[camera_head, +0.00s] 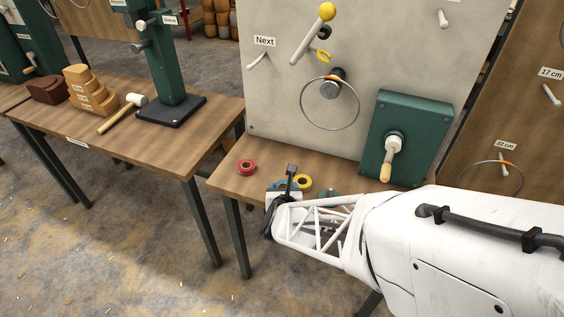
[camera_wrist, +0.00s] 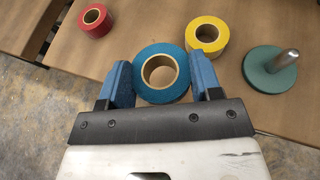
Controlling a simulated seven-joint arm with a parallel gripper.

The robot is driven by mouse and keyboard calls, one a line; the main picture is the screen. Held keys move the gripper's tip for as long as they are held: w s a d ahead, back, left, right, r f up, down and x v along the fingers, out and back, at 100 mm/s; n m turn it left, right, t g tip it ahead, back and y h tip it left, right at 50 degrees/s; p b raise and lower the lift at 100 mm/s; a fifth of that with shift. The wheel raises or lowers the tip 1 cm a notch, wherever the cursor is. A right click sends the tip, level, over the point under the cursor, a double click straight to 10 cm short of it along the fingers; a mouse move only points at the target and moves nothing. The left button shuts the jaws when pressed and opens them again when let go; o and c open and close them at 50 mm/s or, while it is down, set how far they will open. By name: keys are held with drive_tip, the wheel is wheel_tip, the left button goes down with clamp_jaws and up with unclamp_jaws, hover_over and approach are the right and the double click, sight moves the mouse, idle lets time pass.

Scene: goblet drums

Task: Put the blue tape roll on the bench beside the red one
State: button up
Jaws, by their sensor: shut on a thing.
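The blue tape roll (camera_wrist: 142,82) sits between the two blue fingers of my gripper (camera_wrist: 162,68) in the wrist view, and the gripper is shut on it. In the head view my gripper (camera_head: 286,187) is at the bench's front edge, and the roll is mostly hidden there. I cannot tell whether the roll touches the bench. The red tape roll (camera_head: 247,168) lies on the bench to the left of my gripper. In the wrist view the red roll (camera_wrist: 100,30) is at upper left, apart from the blue one. The bench (camera_head: 226,180) is brown wood.
A yellow tape roll (camera_wrist: 221,46) lies just right of the blue one, and a green disc with a metal peg (camera_wrist: 262,80) stands farther right. An upright panel (camera_head: 285,110) with a ring and a green box rises behind. Bare bench lies between the red and yellow rolls.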

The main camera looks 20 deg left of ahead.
hover_over(274, 180)
drive_tip(key=shift+f, duration=0.5)
drive_tip(key=shift+s, duration=0.1)
idle(0.3)
drive_tip(key=shift+f, duration=1.8)
drive_tip(key=o, duration=0.9)
drive_tip(key=shift+f, duration=0.1)
drive_tip(key=shift+s+d+r, duration=0.2)
drive_tip(key=shift+s+r, duration=0.25)
drive_tip(key=shift+s, duration=0.05)
drive_tip(key=shift+v, duration=5.35)
